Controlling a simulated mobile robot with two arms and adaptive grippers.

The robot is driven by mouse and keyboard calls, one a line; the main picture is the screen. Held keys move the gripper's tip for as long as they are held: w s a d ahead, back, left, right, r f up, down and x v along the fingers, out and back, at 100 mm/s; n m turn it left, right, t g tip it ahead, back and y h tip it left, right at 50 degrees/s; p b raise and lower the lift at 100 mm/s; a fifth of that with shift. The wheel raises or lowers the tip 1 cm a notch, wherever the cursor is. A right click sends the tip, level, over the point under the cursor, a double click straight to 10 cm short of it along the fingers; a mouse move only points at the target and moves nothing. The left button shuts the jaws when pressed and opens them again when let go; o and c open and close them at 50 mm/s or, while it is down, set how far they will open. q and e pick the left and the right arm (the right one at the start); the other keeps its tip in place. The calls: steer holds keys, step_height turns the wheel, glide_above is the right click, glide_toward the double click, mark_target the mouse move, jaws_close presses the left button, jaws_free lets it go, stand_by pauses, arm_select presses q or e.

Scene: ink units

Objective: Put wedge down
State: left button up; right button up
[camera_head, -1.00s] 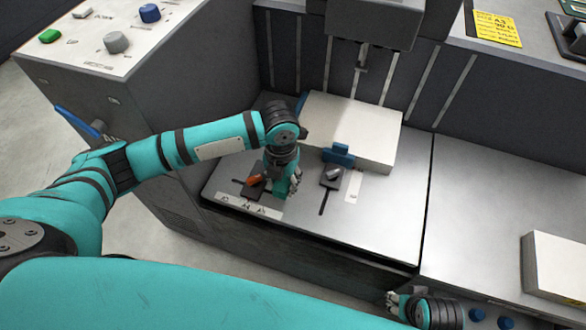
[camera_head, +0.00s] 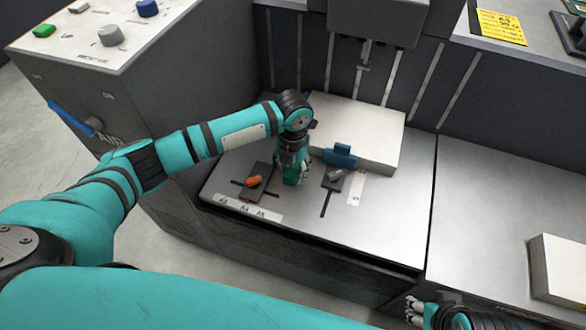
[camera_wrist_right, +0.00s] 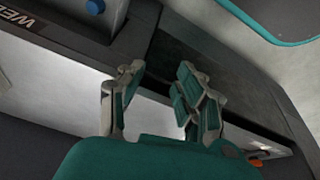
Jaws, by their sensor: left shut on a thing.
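My left gripper (camera_head: 296,178) points down low over the grey metal bed, between the dark slide with the orange knob (camera_head: 253,181) and the dark slide with the grey knob (camera_head: 335,174). It is shut, and its hand hides what it holds, so I cannot make out the wedge itself or whether it touches the bed. My right gripper (camera_head: 413,308) is far off at the bottom right. In the right wrist view its fingers (camera_wrist_right: 155,95) stand apart with nothing between them.
A white paper stack (camera_head: 365,132) lies just behind the left gripper, with a blue block (camera_head: 340,155) at its front edge. A control cabinet (camera_head: 100,45) stands left. The bed (camera_head: 385,225) is bare at front right. Another pale stack (camera_head: 560,268) lies far right.

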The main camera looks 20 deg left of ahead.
arm_select(q)
steer(key=o, duration=1.2)
steer(key=shift+f, duration=0.15)
steer(key=shift+c, duration=0.2)
steer(key=shift+r, duration=0.25)
steer(key=shift+r+p, duration=0.9)
steer(key=shift+p, duration=0.2)
steer(key=shift+r+p, duration=0.95)
steer(key=shift+p, duration=0.1)
arm_select(e)
step_height(320, 180, down, 14)
steer(key=w+g, duration=0.1)
arm_select(q)
step_height(320, 180, up, 4)
steer(key=p, duration=0.3)
steer(key=shift+f+p, duration=0.25)
steer(key=shift+p, duration=0.15)
arm_select(e)
steer(key=s+f, duration=0.7)
steer(key=f, duration=0.5)
steer(key=shift+s+d+g, duration=0.25)
steer(key=shift+d+g, duration=0.05)
steer(key=shift+g, duration=0.1)
